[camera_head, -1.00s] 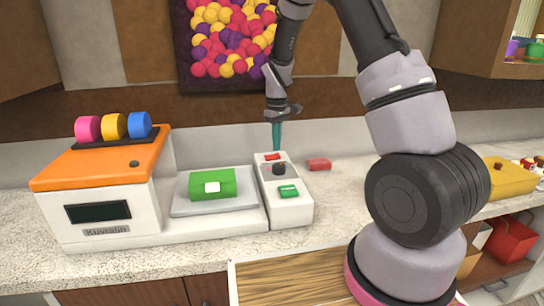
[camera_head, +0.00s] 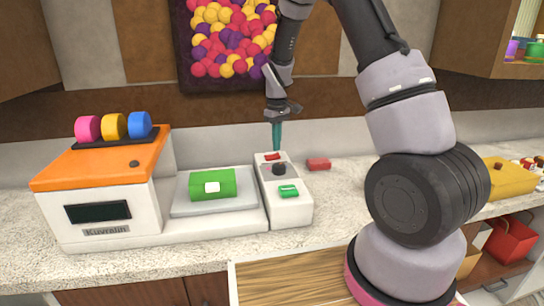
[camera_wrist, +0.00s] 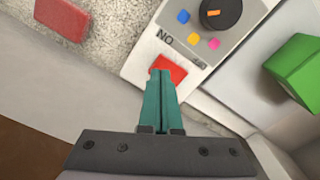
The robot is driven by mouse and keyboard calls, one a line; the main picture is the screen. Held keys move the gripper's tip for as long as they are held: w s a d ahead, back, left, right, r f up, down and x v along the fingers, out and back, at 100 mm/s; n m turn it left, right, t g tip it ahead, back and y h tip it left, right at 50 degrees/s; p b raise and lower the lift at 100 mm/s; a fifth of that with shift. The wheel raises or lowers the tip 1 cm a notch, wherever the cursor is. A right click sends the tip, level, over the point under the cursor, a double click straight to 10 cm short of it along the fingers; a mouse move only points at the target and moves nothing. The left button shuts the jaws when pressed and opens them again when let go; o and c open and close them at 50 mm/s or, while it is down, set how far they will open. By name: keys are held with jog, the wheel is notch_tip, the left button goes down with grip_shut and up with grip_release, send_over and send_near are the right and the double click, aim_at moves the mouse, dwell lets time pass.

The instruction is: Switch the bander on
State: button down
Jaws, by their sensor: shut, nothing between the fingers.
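The bander (camera_head: 105,217) is a white machine with an orange top, standing on the counter at the left. Its control panel (camera_head: 290,215) carries a red rocker switch (camera_head: 271,156) at the far end, a black knob (camera_head: 279,169) and a green button (camera_head: 288,191). My gripper (camera_head: 277,149) points down at the panel's far end with its teal fingers shut and empty. In the wrist view the fingertips (camera_wrist: 161,74) overlap the near edge of the red switch (camera_wrist: 173,66); I cannot tell whether they touch it. The fingers partly hide the switch.
A green box (camera_head: 212,184) with a white label lies on the bander's grey plate (camera_head: 185,208). Coloured ribbon rolls (camera_head: 114,126) stand on the orange top. A small red block (camera_head: 318,164) lies on the counter right of the panel. The wall is close behind my gripper.

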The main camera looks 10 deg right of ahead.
aim_at(277, 155)
jog(key=shift+f, duration=0.95)
dwell(0.3)
jog(key=shift+r, duration=3.55)
jog(key=s+d+r+m+t+y, duration=0.1)
jog(key=s+d+r+m, duration=0.1)
jog(key=s+r, duration=0.45)
jog(key=s+d+r+m+t+y, duration=0.15)
jog(key=s+r, duration=0.25)
jog(key=r, duration=0.6)
jog(key=s+d+r+m+t, duration=0.1)
jog(key=s+r+m+t, duration=0.1)
jog(key=s, duration=0.7)
jog(key=s+d+r+m+t, duration=0.1)
jog(key=s+r+m, duration=0.3)
jog(key=s, duration=0.4)
jog(key=shift+s+d+r+m+t, duration=0.15)
jog(key=shift+s+r+m+t, duration=0.2)
jog(key=shift+t, duration=0.5)
